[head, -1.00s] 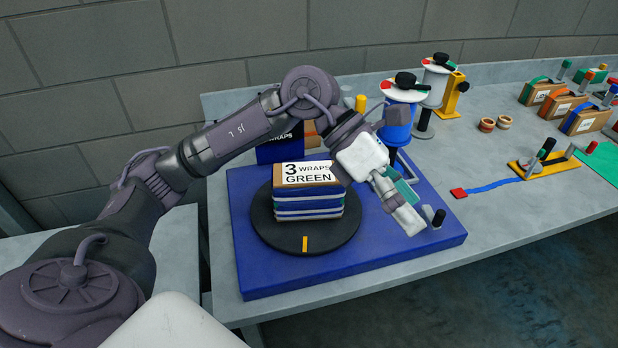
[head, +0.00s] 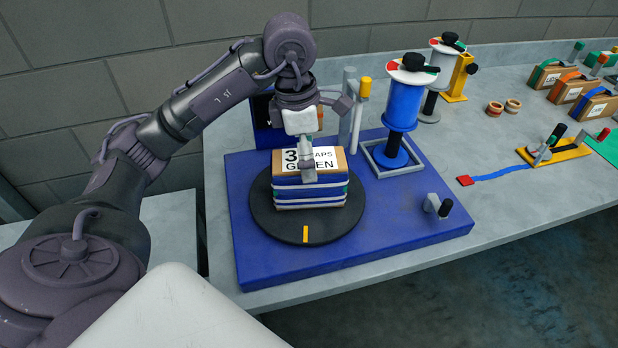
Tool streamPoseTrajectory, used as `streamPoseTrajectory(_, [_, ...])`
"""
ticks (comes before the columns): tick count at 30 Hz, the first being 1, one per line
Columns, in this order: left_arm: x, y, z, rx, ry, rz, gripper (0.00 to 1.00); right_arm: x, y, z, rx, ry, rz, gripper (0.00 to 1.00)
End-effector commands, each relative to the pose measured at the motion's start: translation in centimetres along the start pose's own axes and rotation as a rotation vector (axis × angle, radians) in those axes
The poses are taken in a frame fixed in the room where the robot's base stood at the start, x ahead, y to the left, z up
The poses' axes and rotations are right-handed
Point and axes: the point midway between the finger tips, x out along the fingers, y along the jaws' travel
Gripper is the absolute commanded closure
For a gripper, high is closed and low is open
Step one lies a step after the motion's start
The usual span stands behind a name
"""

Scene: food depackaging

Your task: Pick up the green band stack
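A brown box (head: 338,163) with a white label reading "3 … GREEN", partly covered by my gripper, sits on a black turntable (head: 262,221). I cannot tell whether a separate green band stack is in view. My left gripper (head: 308,176) points down in front of the label, over the box. Its fingers look close together, but their gap is not clear, nor whether they touch the box. My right gripper is not in view.
The turntable is on a blue base (head: 400,235) with a small grey clamp (head: 437,205) at its right. A blue spool (head: 403,105) and a grey post (head: 349,110) stand behind. Several strapped boxes (head: 572,90) and a yellow tool (head: 553,152) lie right.

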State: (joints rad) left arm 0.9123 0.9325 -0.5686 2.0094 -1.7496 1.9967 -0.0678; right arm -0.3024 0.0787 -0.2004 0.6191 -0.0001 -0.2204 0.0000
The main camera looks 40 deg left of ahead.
Motion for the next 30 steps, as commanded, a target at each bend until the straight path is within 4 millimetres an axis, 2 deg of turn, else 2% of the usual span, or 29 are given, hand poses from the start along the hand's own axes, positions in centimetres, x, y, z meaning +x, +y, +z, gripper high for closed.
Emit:
streamPoseTrajectory(5, [1.4,0.3,0.0,-0.001,0.003,-0.005,0.02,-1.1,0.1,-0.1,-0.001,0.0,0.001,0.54])
streamPoseTrajectory(8, [3.0,0.7,-0.1,-0.002,0.003,-0.006,0.02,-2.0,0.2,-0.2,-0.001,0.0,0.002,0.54])
streamPoseTrajectory(12, [4.8,0.7,-0.1,-0.001,0.002,-0.004,0.02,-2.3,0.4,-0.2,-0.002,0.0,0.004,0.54])
streamPoseTrajectory(21, [5.3,0.7,0.0,0.001,-0.001,0.0,0.03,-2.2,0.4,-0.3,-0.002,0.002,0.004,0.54])
streamPoseTrajectory(30, [5.3,0.7,0.0,0.0,-0.001,0.0,0.53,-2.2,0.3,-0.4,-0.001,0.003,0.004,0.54])
